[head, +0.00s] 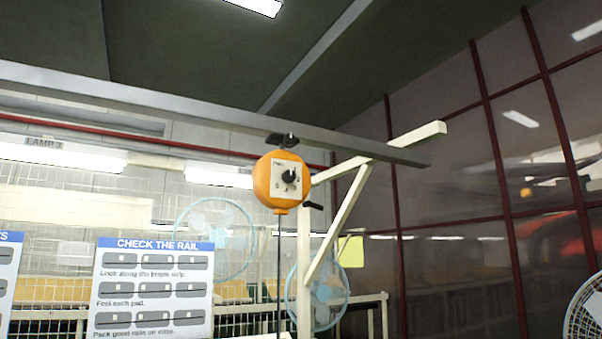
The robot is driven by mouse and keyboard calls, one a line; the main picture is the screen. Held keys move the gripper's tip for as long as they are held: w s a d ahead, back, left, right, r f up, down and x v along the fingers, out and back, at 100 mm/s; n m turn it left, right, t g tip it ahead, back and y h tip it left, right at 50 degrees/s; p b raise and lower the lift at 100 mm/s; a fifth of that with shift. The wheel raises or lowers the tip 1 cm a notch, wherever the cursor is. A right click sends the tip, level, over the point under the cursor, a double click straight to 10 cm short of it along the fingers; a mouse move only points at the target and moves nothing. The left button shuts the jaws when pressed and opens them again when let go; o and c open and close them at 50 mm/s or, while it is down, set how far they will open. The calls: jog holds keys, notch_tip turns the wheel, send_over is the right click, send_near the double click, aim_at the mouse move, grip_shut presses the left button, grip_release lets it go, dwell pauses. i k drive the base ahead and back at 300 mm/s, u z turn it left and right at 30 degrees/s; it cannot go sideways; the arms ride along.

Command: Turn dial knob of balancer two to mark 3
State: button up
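An orange balancer (263,182) hangs from a grey overhead rail by a black hook near the middle of the head view. On its face is a pale square dial plate (283,182) with a black dial knob (290,175). The marks on the plate are too small to read surely, so I cannot tell which mark the knob points to. No number naming this balancer is legible. A dark cable (279,265) hangs straight down from its underside. My gripper is not in view.
The grey rail (200,112) runs across above, near a cream post and brace (336,226). A black handle (314,206) sits right of the balancer. A "CHECK THE RAIL" board (152,290) stands lower left. Blue fans (322,296) and mesh fencing are behind.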

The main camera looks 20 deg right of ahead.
aim_at(288, 176)
jog(key=u, duration=0.05)
jog(key=k, duration=1.05)
jog(key=z, duration=0.95)
jog(key=i, duration=0.7)
jog(key=u, duration=0.6)
jog(key=i, duration=0.6)
jog(key=u, duration=0.75)
